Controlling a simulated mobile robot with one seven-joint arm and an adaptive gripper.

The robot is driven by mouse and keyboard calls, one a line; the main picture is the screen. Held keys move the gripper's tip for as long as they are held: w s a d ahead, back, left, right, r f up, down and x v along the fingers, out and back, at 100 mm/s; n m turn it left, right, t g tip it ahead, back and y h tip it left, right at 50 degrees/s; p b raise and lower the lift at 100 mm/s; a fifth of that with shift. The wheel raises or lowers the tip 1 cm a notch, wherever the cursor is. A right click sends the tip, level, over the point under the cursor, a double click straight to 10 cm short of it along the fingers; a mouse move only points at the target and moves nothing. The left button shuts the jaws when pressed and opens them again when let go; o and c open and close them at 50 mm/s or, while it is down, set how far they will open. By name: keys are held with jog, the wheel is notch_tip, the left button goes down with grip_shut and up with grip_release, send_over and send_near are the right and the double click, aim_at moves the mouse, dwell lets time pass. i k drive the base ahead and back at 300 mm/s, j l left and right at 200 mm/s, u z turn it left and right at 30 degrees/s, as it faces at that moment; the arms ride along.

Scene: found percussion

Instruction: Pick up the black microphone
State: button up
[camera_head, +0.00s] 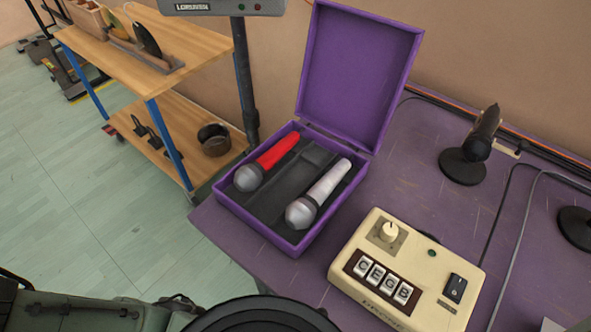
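A black microphone (483,133) stands tilted on a round black base (462,167) on the purple table, right of the open case. A purple case (290,243) with its lid raised holds a red microphone (277,152) with a grey head and a white microphone (328,183) with a grey head. Between these two is a dark slot (290,178); no separate microphone can be made out in it. My gripper is not in view.
A cream control box (408,270) with a knob, letter keys and a switch sits in front of the black microphone. Cables run along the table's right side. Another black round base (575,226) is cut off at the right edge. A wooden shelf cart (185,45) stands left.

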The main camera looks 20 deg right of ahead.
aim_at(476, 149)
jog(key=k+j+z, duration=0.25)
jog(key=z, duration=0.2)
jog(key=k+j+z, duration=0.1)
jog(key=k+z, duration=0.65)
jog(key=z, duration=0.15)
jog(key=j+z, duration=0.25)
jog(key=j, duration=0.45)
jog(key=j+z, duration=0.3)
jog(key=j, duration=0.35)
jog(key=i, duration=0.9)
